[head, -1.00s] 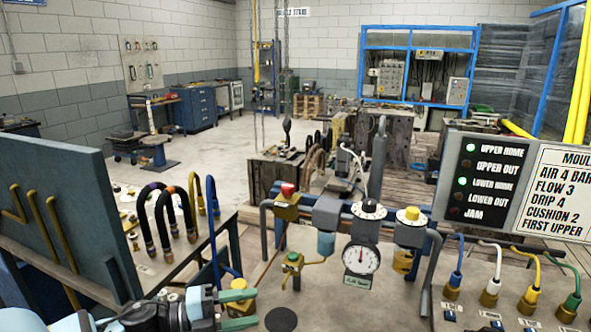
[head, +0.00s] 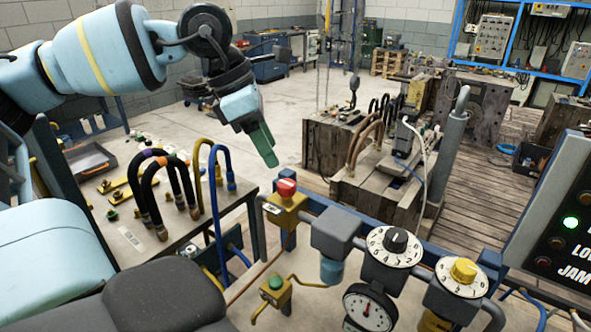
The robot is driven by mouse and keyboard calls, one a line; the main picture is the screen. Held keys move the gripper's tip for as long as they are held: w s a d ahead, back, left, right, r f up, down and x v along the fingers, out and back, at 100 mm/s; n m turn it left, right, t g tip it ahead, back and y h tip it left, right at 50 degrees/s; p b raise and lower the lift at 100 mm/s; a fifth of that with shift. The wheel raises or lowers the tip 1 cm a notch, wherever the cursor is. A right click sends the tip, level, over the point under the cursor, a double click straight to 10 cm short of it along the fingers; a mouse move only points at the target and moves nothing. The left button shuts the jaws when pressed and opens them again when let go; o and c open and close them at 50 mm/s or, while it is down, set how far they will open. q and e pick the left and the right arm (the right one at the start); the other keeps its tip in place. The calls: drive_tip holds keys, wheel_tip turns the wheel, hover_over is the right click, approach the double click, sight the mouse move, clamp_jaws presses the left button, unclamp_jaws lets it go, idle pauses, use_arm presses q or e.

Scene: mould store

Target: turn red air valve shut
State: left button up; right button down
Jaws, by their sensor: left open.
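The red air valve is a red knob (head: 286,187) on top of a yellow valve body (head: 285,211), at the left end of a grey pipe line in the middle of the head view. My left gripper (head: 263,147) has green fingertips and points down, above and slightly left of the red knob in the picture. It is open and appears empty, apart from the knob. The fingers overlap in this view, so the gap between them is hidden. My right gripper is out of view.
Right of the valve are a grey block, a black-knobbed dial (head: 393,245), a yellow-knobbed dial (head: 460,274) and a pressure gauge (head: 369,309). A green-knobbed valve (head: 275,286) sits below. Curved hoses (head: 165,190) stand on a bench to the left.

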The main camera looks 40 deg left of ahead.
sight(286, 183)
use_arm(q)
drive_tip(key=x, duration=0.6)
drive_tip(key=shift+s+f, duration=0.1)
drive_tip(key=shift+s, duration=0.05)
drive_tip(key=shift+x, duration=0.8)
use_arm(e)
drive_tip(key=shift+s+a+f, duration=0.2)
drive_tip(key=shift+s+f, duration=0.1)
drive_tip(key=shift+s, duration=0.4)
use_arm(q)
drive_tip(key=c, duration=1)
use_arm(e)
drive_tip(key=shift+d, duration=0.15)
